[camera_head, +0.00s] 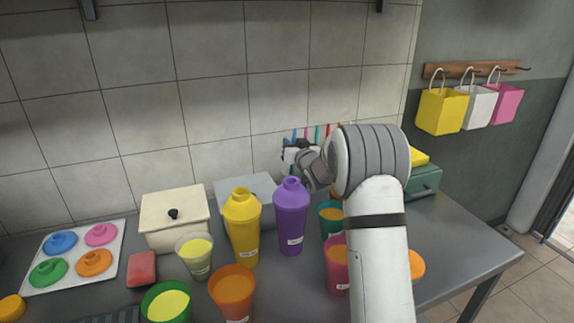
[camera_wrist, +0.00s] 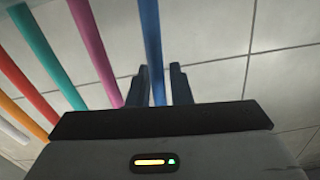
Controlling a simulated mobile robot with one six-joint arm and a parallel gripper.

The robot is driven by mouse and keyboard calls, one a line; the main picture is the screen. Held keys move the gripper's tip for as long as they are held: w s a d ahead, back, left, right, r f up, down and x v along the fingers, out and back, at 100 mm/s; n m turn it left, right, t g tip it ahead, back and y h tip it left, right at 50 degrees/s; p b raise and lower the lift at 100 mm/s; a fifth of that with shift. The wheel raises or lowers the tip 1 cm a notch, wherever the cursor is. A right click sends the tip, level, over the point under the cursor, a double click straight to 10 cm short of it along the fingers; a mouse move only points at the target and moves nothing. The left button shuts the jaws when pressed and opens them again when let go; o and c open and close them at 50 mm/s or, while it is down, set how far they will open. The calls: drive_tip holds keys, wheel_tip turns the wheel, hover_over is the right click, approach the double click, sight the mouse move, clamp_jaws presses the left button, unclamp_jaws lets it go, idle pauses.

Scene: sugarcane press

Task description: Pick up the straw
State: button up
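Several coloured straws stand in a row against the tiled wall in the head view, partly hidden by my arm. In the wrist view a blue straw (camera_wrist: 150,40) runs down between the two dark fingers of my gripper (camera_wrist: 160,85). It lies closer to the left finger, and a gap shows on its right side. Purple (camera_wrist: 94,50), teal (camera_wrist: 45,55), red (camera_wrist: 20,88) and orange (camera_wrist: 22,117) straws are to the left, outside the fingers. My gripper (camera_head: 289,155) is open at the left end of the straw row in the head view. The straws' lower ends are hidden.
Yellow (camera_head: 243,228) and purple (camera_head: 291,220) shakers stand in front of my gripper. Several filled cups, including an orange cup (camera_head: 232,292), crowd the counter's front. A cream lidded box (camera_head: 173,220) stands left. A green box (camera_head: 423,180) is right of my arm.

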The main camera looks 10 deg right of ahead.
clamp_jaws()
drive_tip(key=shift+r, duration=0.15)
idle(0.4)
